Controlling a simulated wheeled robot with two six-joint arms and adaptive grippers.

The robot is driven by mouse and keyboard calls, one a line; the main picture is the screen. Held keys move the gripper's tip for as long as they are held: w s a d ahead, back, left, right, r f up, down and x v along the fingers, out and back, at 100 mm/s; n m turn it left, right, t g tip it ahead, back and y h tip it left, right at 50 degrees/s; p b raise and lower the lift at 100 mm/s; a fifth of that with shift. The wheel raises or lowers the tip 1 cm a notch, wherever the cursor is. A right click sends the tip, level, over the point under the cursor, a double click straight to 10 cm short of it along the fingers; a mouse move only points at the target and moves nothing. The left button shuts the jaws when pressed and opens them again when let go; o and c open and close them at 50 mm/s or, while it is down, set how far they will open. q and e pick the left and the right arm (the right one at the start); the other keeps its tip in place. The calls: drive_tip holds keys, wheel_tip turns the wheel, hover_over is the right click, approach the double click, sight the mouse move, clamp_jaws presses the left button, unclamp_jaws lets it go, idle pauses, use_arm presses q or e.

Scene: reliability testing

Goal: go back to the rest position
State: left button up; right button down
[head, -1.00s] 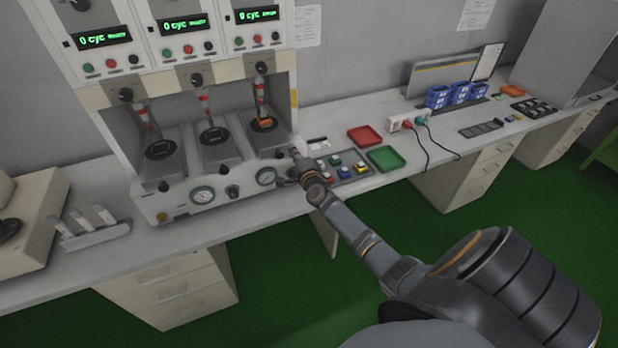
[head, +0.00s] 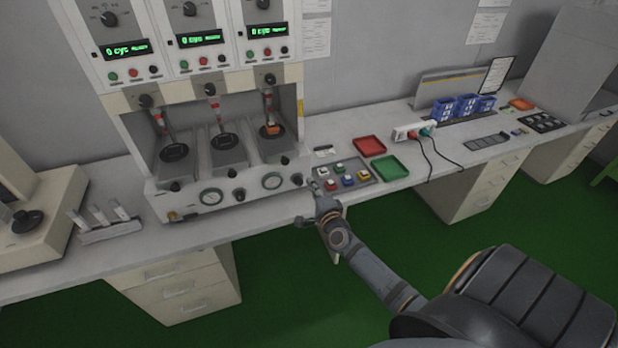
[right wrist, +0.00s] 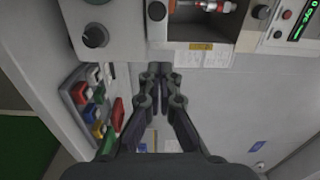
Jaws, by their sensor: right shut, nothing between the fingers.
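My right gripper (head: 314,186) is at the front edge of the bench, just left of the tray of coloured switches. In the right wrist view its fingers (right wrist: 154,72) are together with nothing between them. My right arm reaches in from the lower right of the head view. My left gripper is not in view. The test machine (head: 215,160) stands on the bench to the left of the right gripper. An orange piece (head: 270,130) sits at its right-hand station, under the plunger.
The switch tray (head: 361,183) is close to the gripper's right. A power strip (head: 407,131) with cables and blue bins (head: 466,106) are farther right. Green floor is open before the bench.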

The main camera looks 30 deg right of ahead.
drive_tip(key=s+a+f+n+g+y, duration=0.1)
drive_tip(key=s+f+n+g, duration=0.4)
drive_tip(key=f, duration=0.6)
drive_tip(key=s+a+f+n+g+y, duration=0.1)
drive_tip(key=s+a+f+n, duration=0.15)
drive_tip(key=s+f, duration=0.65)
drive_tip(key=s+a+f+n+g+y, duration=0.15)
drive_tip(key=s+f+n, duration=0.3)
drive_tip(key=f, duration=0.85)
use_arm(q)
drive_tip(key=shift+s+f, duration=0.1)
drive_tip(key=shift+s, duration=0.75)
use_arm(e)
drive_tip(key=s+a+f+n+g, duration=0.1)
drive_tip(key=s+f+n+g, duration=0.2)
drive_tip(key=s, duration=0.6)
drive_tip(key=s+a+f+n+g, duration=0.1)
drive_tip(key=s+f+n+g, duration=0.2)
drive_tip(key=s, duration=0.7)
drive_tip(key=s+a+f+n+g, duration=0.1)
drive_tip(key=s+f+n+g, duration=0.2)
drive_tip(key=s+f, duration=0.4)
drive_tip(key=shift+s+a, duration=0.25)
drive_tip(key=shift+s, duration=1)
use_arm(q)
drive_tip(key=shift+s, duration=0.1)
use_arm(e)
drive_tip(key=shift+w+f, duration=0.1)
